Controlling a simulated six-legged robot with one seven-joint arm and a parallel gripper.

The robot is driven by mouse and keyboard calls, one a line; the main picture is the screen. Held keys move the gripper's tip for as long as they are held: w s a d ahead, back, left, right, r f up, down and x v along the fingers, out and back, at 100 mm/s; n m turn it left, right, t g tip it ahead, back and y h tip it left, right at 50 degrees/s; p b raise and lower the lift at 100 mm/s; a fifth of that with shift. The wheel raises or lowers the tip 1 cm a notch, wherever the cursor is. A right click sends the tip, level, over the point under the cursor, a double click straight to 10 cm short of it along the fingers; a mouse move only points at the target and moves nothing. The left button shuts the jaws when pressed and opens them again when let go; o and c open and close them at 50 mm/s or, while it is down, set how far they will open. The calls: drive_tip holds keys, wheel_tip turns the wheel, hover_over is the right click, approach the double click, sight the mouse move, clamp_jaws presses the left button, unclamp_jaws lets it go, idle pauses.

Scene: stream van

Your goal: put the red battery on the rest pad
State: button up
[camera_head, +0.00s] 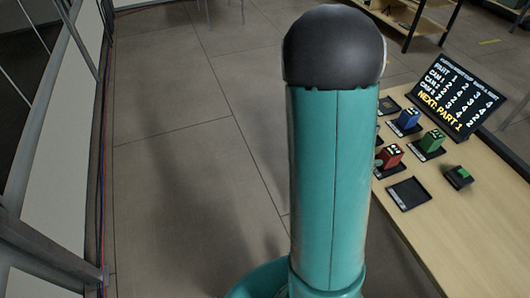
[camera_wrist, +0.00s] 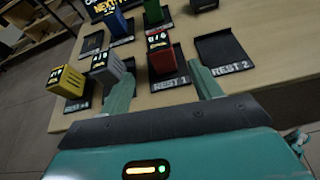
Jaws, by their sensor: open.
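The red battery (camera_wrist: 161,58) stands upright in the wrist view, on a dark pad labelled REST 1 (camera_wrist: 168,84). It also shows in the head view (camera_head: 390,156), just right of my arm. A bare dark pad labelled REST 2 (camera_wrist: 222,52) lies to its right; an empty pad also shows in the head view (camera_head: 408,193). My gripper (camera_wrist: 160,70) is open, and nothing is held. Its fingers appear left and right of the red battery in the picture; I cannot tell whether they reach around it. My arm hides the gripper in the head view.
A grey battery (camera_wrist: 106,69) and a yellow battery (camera_wrist: 65,82) stand left of the red one. Blue (camera_head: 408,118) and green (camera_head: 432,141) batteries stand behind it. A small dark box with a green top (camera_head: 458,176) and a sign (camera_head: 455,97) are on the wooden table (camera_head: 470,230).

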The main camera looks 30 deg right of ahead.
drive_tip(key=a+r+m+t+y, duration=0.2)
drive_tip(key=a+r+m+y, duration=0.2)
drive_tip(key=a, duration=0.9)
drive_tip(key=w+a+r+m+t+y, duration=0.1)
drive_tip(key=a+r+m+t+y, duration=0.2)
drive_tip(key=a+r+m, duration=0.3)
drive_tip(key=a+r+m+t+y, duration=0.3)
drive_tip(key=a+r, duration=0.6)
drive_tip(key=a, duration=1)
drive_tip(key=m+y, duration=0.2)
drive_tip(key=y, duration=0.1)
drive_tip(key=shift+w+a+r, duration=0.15)
drive_tip(key=shift+w+a, duration=0.15)
drive_tip(key=shift+a, duration=0.05)
